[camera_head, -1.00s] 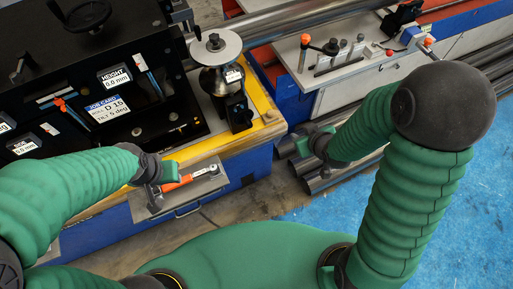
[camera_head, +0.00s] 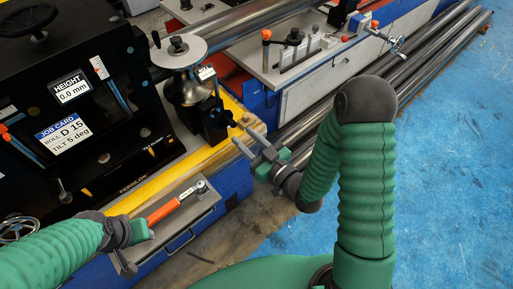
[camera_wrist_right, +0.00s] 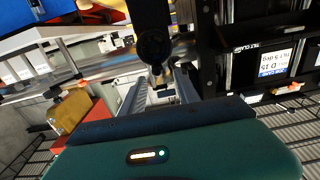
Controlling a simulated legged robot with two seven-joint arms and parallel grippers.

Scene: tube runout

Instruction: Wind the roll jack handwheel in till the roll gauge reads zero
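My right gripper (camera_head: 246,141) is open and empty in the head view, beside the black block (camera_head: 216,122) under the silver roll (camera_head: 187,88). In the right wrist view its two fingers (camera_wrist_right: 158,88) are apart, with a dark post and round knob (camera_wrist_right: 154,45) ahead between them. A black handwheel (camera_head: 28,20) tops the black machine, and a chrome handwheel (camera_head: 17,230) is at lower left; I cannot tell which is the roll jack's. The height display (camera_head: 72,89) reads 0.0 mm. No roll gauge reading is legible. My left gripper (camera_head: 132,250) is beside the orange-handled ratchet (camera_head: 165,211); its grip is unclear.
The ratchet lies over a grey tray (camera_head: 190,217) on the blue base. The job card (camera_head: 64,130) reads roll D 15, tilt 5 deg. Long steel pipes (camera_head: 420,72) run behind my right arm. The blue floor (camera_head: 450,190) at right is clear.

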